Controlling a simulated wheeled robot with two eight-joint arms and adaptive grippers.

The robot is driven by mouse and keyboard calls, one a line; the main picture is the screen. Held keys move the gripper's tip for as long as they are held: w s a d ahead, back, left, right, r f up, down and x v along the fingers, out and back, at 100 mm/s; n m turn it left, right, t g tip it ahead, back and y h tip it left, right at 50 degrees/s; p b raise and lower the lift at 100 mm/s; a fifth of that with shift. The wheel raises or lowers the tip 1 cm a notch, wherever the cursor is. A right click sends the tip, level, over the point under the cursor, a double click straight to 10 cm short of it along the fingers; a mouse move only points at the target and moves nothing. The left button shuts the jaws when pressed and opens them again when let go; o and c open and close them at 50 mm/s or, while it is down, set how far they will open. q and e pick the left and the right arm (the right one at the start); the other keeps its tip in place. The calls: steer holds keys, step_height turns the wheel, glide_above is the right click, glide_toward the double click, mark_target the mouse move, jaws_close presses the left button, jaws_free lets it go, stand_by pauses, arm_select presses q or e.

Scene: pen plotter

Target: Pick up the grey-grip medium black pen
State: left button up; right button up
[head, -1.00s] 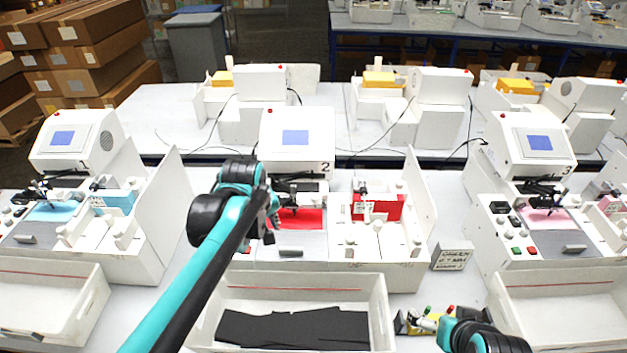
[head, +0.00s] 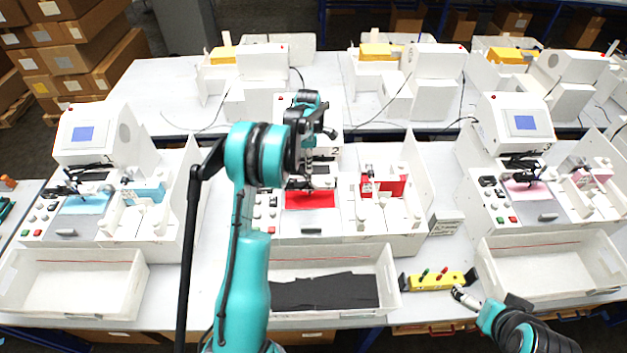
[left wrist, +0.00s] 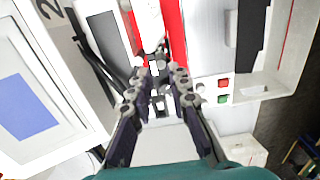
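My left gripper (head: 307,172) points down at the pen carriage of the middle plotter (head: 340,225), over the red sheet (head: 310,199). The left wrist view shows its two dark fingers (left wrist: 161,76) apart, just above the dark carriage. Small grey and dark parts show between and behind the fingers; I cannot tell whether one is the grey-grip black pen. A yellow pen rack (head: 437,282) with a green and a red pen lies on the table at front right. My right gripper (head: 463,294) is low beside this rack, and its fingers are too small to read.
A white tray (head: 392,283) with black sheets stands in front of the middle plotter. Similar plotters stand at left (head: 100,150) and right (head: 515,130). A small sign (head: 445,223) stands right of the middle plotter. A red and a green button (left wrist: 223,92) show near the left fingers.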

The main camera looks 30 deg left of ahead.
mark_target(309, 174)
arm_select(q)
step_height(309, 174, down, 6)
steer(key=shift+d+p, duration=0.1)
steer(key=shift+p, duration=0.55)
jaws_close()
